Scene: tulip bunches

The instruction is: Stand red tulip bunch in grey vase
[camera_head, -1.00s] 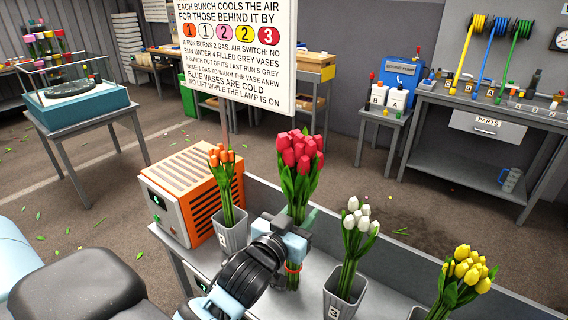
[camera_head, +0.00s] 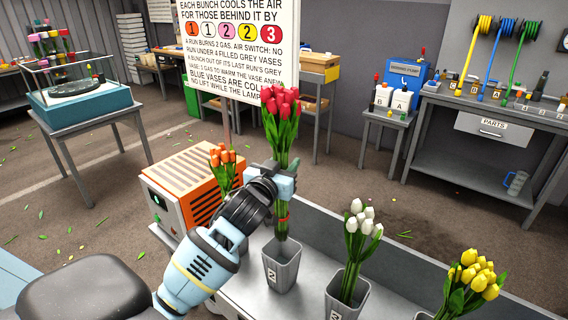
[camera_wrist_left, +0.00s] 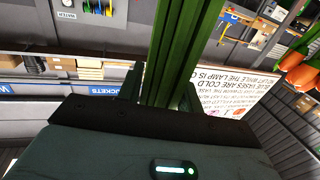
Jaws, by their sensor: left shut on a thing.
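The red tulip bunch (camera_head: 280,105) is upright in the grip of my left gripper (camera_head: 284,186), which is shut on its green stems. The stems also show in the left wrist view (camera_wrist_left: 182,55). A red band sits low on the stems. Their lower ends show just at the rim of the grey vase (camera_head: 281,268) marked 2; I cannot tell whether they are above its mouth or slightly inside. This vase stands upright on the grey trough bench (camera_head: 240,292). My right gripper is not in view.
Orange tulips (camera_head: 222,158) stand left of the gripper, partly hidden by my arm, beside an orange-and-white machine (camera_head: 185,190). White tulips (camera_head: 362,220) stand in a grey vase (camera_head: 345,298) to the right, with yellow tulips (camera_head: 474,272) beyond. A sign (camera_head: 240,50) hangs behind.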

